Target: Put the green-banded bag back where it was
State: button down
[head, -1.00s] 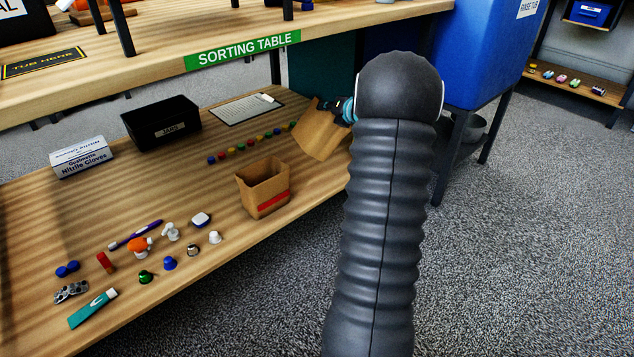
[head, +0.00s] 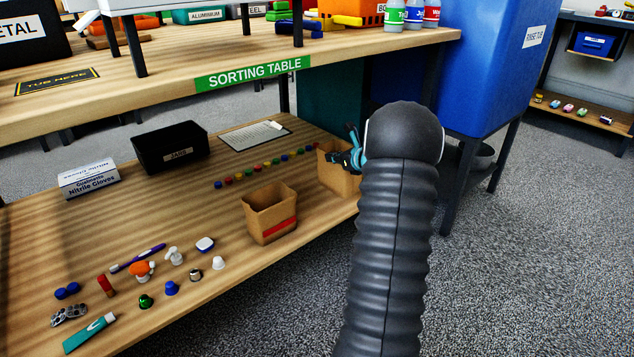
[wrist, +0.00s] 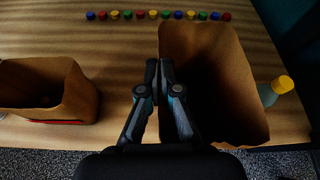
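A brown paper bag (head: 338,180) stands about upright on the lower shelf of the sorting table, at its right end, partly hidden behind my arm. No band shows on its visible faces. In the wrist view the same bag (wrist: 235,75) is open at the top and looks empty. My gripper (wrist: 159,66) has its fingertips close together at the bag's left rim, with the thin wall seemingly pinched between them. In the head view my gripper (head: 350,148) is at the bag's top. A second bag (head: 268,220), with a red band, stands upright to the left, apart from it.
A row of coloured caps (head: 265,167) lies behind the bags. A yellow-capped bottle (wrist: 278,90) is close on the bag's right in the wrist view. A black bin (head: 170,148), a glove box (head: 88,180) and a clipboard (head: 255,135) are farther left. Small items cover the front left.

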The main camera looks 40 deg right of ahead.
aim_at(332, 176)
jog(key=w+a+f+b, duration=0.1)
jog(key=w+a+f, duration=0.1)
jog(key=a+f, duration=0.2)
notch_tip(332, 176, down, 3)
jog(key=shift+w+f, duration=0.1)
jog(key=shift+w, duration=0.3)
jog(key=c, duration=1.3)
grip_release()
